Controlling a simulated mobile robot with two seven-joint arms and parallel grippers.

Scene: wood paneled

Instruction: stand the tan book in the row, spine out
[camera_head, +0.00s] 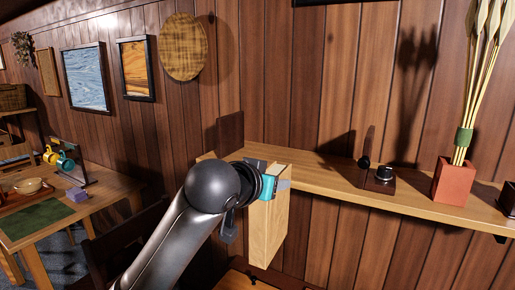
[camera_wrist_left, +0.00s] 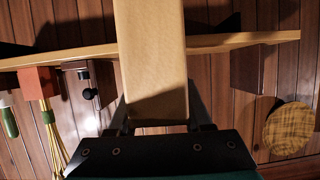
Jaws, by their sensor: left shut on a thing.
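The tan book (camera_head: 266,228) is upright in my left gripper (camera_head: 272,180), in front of the wall shelf (camera_head: 320,174). Its lower part hangs below the shelf's front edge in the head view. In the left wrist view, the tan book (camera_wrist_left: 152,55) fills the middle, crossing the shelf (camera_wrist_left: 215,42); my left gripper (camera_wrist_left: 160,126) is shut on its near end. Dark wooden pieces like bookends stand on the shelf: one at the left (camera_head: 230,131) and one at the right (camera_head: 369,148). No other books show; the shelf behind the book is partly hidden. My right gripper is out of view.
On the shelf's right are a small dark knobbed object (camera_head: 381,178) and a terracotta pot (camera_head: 454,182) with tall dried stems. A round woven plaque (camera_head: 183,47) hangs on the wall. A table (camera_head: 95,205) with cups stands at left. The shelf between the bookends looks free.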

